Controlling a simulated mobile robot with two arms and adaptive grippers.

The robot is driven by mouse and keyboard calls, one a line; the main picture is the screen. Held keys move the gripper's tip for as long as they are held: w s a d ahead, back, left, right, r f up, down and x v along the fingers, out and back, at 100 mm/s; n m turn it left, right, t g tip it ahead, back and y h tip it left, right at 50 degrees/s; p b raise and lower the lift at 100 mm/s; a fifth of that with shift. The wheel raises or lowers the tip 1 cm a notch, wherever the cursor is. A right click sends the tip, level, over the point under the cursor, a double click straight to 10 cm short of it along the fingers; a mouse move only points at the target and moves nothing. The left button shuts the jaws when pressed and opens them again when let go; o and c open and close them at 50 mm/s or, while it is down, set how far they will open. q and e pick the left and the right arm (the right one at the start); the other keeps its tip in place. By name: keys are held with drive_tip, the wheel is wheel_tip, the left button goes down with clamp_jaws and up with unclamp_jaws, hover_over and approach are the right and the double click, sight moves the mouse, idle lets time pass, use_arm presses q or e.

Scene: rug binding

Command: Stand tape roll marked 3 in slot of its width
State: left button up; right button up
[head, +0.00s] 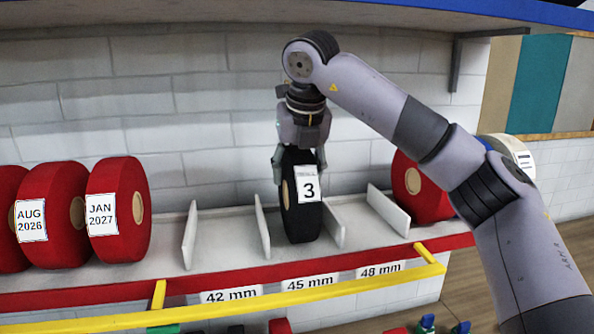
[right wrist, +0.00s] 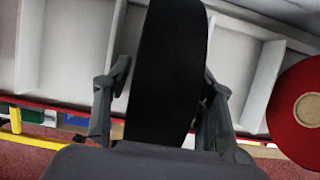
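The black tape roll marked 3 (head: 303,214) stands upright between two white dividers, in the slot above the 45 mm label (head: 309,282). Its white label faces me. It seems to rest on the shelf, though its lower edge is hard to judge. My right gripper (head: 299,163) is over the top of the roll, one finger on each side. In the right wrist view the black roll (right wrist: 168,70) lies between the fingers (right wrist: 165,85). The right finger looks against it and the left very close; whether they grip is unclear. My left gripper is not in view.
The slots above 42 mm (head: 231,296) and 48 mm (head: 380,269) are empty. Red rolls labelled AUG 2026 (head: 63,238) and JAN 2027 (head: 132,240) stand at left. Another red roll (head: 428,201) stands at right. A yellow rail (head: 330,292) runs along the front; a shelf hangs overhead.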

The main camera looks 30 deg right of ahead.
sight(304, 160)
drive_tip(key=shift+o, duration=0.3)
drive_tip(key=shift+s+r, duration=0.15)
drive_tip(key=shift+r, duration=0.4)
drive_tip(key=s+b, duration=0.1)
drive_tip(key=s+r+b, duration=0.1)
drive_tip(key=s+a+b, duration=0.1)
drive_tip(key=shift+s+r+b, duration=0.2)
drive_tip(key=shift+s+b, duration=0.1)
drive_tip(key=shift+s, duration=0.1)
drive_tip(key=s+b, duration=0.1)
drive_tip(key=s, duration=0.1)
drive_tip(key=s+a, duration=0.1)
drive_tip(key=s, duration=0.2)
drive_tip(key=s+b, duration=0.1)
drive_tip(key=s, duration=0.1)
drive_tip(key=shift+s+a+r+b, duration=0.25)
drive_tip(key=shift+s+a+b, duration=0.05)
drive_tip(key=shift+s+a, duration=0.35)
drive_tip(key=shift+s, duration=0.15)
